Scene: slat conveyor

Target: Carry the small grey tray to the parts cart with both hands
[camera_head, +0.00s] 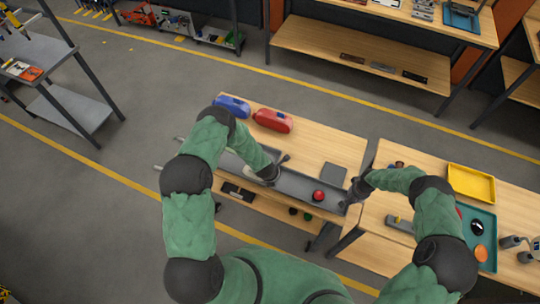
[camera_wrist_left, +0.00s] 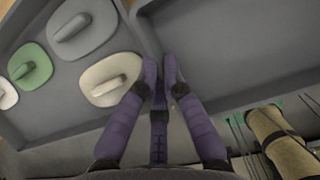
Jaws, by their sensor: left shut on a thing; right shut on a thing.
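The small grey tray (camera_head: 296,188) is a long shallow tray over the wooden bench, with a red round thing (camera_head: 318,195) in it. My left gripper (camera_head: 272,177) is at its left end; in the left wrist view its purple fingers (camera_wrist_left: 162,75) are close together on a grey rim, with the bare tray floor (camera_wrist_left: 230,45) to the right. My right gripper (camera_head: 352,192) is at the tray's right end, its fingertips partly hidden by the dark wrist. Whether the tray touches the bench I cannot tell. Which furniture is the parts cart I cannot tell.
Another grey tray (camera_wrist_left: 70,120) with several pale and green handled pieces lies beside my left fingers. Blue (camera_head: 232,106) and red (camera_head: 272,120) cases stand at the bench's back. A second table (camera_head: 420,165) on the right holds yellow (camera_head: 471,183) and teal trays. A grey shelf unit (camera_head: 70,105) stands left.

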